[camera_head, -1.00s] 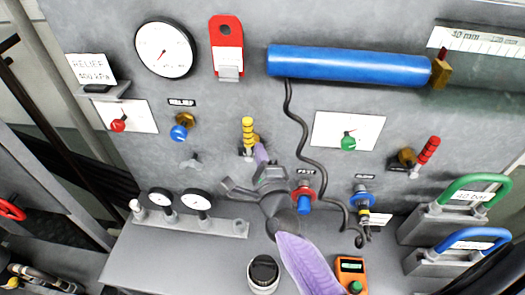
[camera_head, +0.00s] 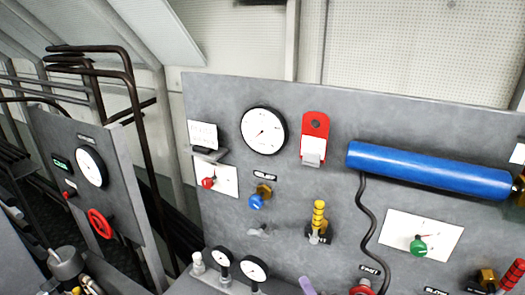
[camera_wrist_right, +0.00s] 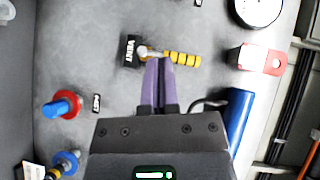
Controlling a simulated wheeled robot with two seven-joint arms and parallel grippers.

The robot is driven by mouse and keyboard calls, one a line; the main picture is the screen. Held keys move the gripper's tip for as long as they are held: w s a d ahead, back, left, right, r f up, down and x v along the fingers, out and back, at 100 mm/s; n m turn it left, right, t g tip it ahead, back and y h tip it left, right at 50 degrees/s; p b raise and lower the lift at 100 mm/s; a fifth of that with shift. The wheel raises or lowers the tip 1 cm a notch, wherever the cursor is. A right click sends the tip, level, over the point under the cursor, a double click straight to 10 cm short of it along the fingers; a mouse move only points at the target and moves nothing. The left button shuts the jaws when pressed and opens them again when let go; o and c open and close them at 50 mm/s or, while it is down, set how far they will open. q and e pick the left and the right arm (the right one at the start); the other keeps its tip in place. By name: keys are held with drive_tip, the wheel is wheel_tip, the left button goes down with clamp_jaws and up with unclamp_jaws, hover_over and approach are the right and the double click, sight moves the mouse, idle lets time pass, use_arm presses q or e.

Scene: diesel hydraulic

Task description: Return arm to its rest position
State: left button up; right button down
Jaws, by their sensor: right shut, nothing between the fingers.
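My right gripper (camera_head: 307,286) shows only as a purple fingertip at the bottom edge of the head view. In the right wrist view my right gripper (camera_wrist_right: 158,62) is shut, its two purple fingers together with nothing between them. Their tips point at the yellow-ringed lever (camera_wrist_right: 178,58) beside the VENT label (camera_wrist_right: 130,52); I cannot tell whether they touch it. In the head view this lever (camera_head: 318,218) stands upright, just above my fingertip. Most of my right arm is out of the picture. My left gripper is not in view.
Small gauges (camera_head: 253,269) stand below. Black pipe rails (camera_head: 130,110) and a red handwheel (camera_head: 100,223) are at left.

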drive_tip(key=s+d+f+n+g+h, duration=0.1)
drive_tip(key=s+f+n+g, duration=0.1)
drive_tip(key=s+n+g, duration=0.65)
drive_tip(key=s+d+f+n+g+h, duration=0.2)
drive_tip(key=s+f+n+g, duration=0.3)
drive_tip(key=s, duration=0.7)
wheel_tip(320, 180, down, 32)
drive_tip(key=s+n+b, duration=0.2)
drive_tip(key=s+b, duration=0.1)
drive_tip(key=b, duration=1.3)
use_arm(q)
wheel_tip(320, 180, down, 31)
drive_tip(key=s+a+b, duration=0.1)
drive_tip(key=b, duration=1.3)
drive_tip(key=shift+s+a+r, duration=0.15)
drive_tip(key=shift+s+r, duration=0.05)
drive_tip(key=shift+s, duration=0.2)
use_arm(e)
drive_tip(key=s+d+f+g, duration=0.1)
drive_tip(key=s+f, duration=0.6)
drive_tip(key=f, duration=0.5)
drive_tip(key=s+d+f+g, duration=0.1)
drive_tip(key=s+f, duration=0.5)
drive_tip(key=f, duration=0.7)
drive_tip(key=shift+s+d+f, duration=0.3)
drive_tip(key=shift+s+d, duration=0.1)
drive_tip(key=shift+d, duration=0.25)
